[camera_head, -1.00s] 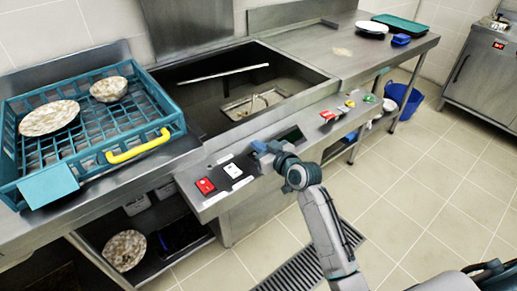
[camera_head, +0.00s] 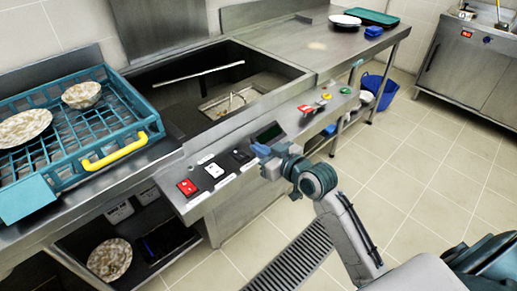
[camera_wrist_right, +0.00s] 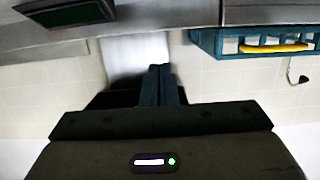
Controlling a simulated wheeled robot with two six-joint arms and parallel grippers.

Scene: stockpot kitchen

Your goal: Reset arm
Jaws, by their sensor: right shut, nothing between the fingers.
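My right gripper (camera_head: 260,151) reaches in from the lower right in the head view, at the front edge of the steel control panel (camera_head: 215,190). It is shut and empty. In the right wrist view its two dark fingers (camera_wrist_right: 160,86) lie together. A dark display (camera_head: 268,132) on the panel shows just behind the gripper, and a dark screen (camera_wrist_right: 65,12) shows at the upper left of the wrist view. I cannot tell whether the gripper touches the panel. My left gripper is not in view.
A teal dish rack (camera_head: 62,177) with a yellow handle (camera_head: 113,155), a plate (camera_head: 24,128) and a bowl (camera_head: 81,95) stands on the left counter. The sink (camera_head: 170,97) is behind the panel. A blue bucket (camera_head: 380,92) stands on the floor, which is open at the right.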

